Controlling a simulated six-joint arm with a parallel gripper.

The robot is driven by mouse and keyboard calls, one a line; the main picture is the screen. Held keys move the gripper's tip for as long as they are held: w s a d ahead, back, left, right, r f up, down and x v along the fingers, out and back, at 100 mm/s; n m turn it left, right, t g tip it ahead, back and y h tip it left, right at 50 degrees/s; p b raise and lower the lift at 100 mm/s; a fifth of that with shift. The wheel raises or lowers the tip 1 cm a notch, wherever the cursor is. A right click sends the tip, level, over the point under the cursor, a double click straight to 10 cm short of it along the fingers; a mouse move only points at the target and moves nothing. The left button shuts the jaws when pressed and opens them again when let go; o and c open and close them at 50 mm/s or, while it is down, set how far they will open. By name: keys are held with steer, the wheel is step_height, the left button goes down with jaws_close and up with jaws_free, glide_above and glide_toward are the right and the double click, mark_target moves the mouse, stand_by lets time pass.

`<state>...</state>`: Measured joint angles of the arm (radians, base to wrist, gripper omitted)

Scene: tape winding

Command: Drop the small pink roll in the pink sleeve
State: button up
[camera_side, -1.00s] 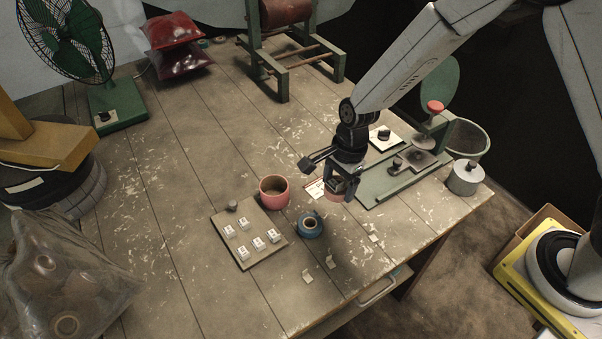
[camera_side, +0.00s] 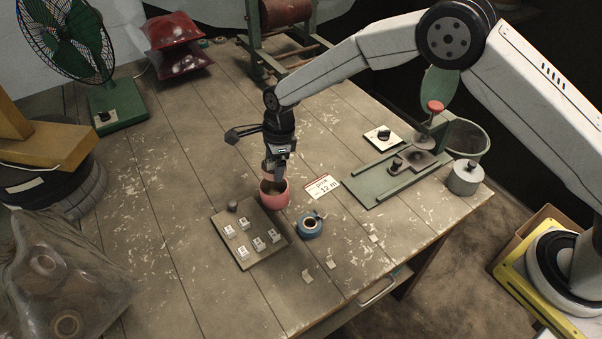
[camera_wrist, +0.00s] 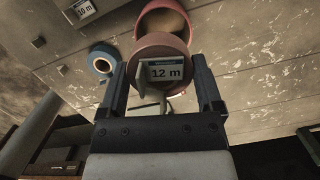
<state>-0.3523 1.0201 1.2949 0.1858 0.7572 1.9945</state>
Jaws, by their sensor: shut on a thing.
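My gripper (camera_side: 279,168) is shut on the small pink roll (camera_wrist: 158,52), which carries a "12 m" label in the wrist view. In the side view the roll is mostly hidden by my gripper, just above the pink sleeve. The pink sleeve (camera_side: 275,199) stands open side up on the table, against the edge of the grey board. In the wrist view the sleeve (camera_wrist: 165,16) shows just beyond the roll, partly covered by it. I cannot tell whether the roll touches the sleeve's rim.
A blue tape roll (camera_side: 310,225) lies right of the sleeve. A board (camera_side: 247,236) with several small labelled tags is at the left. A "pink 12 m" card (camera_side: 323,187) lies to the right, near the green winding jig (camera_side: 385,185). Bare table lies behind the sleeve.

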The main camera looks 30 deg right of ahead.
steer(key=shift+w+a, duration=0.15)
steer(key=shift+w, duration=0.05)
steer(key=shift+f, duration=0.2)
steer(key=shift+f, duration=2)
steer(key=shift+f, duration=0.1)
steer(key=o, duration=1)
steer(key=shift+r, duration=3)
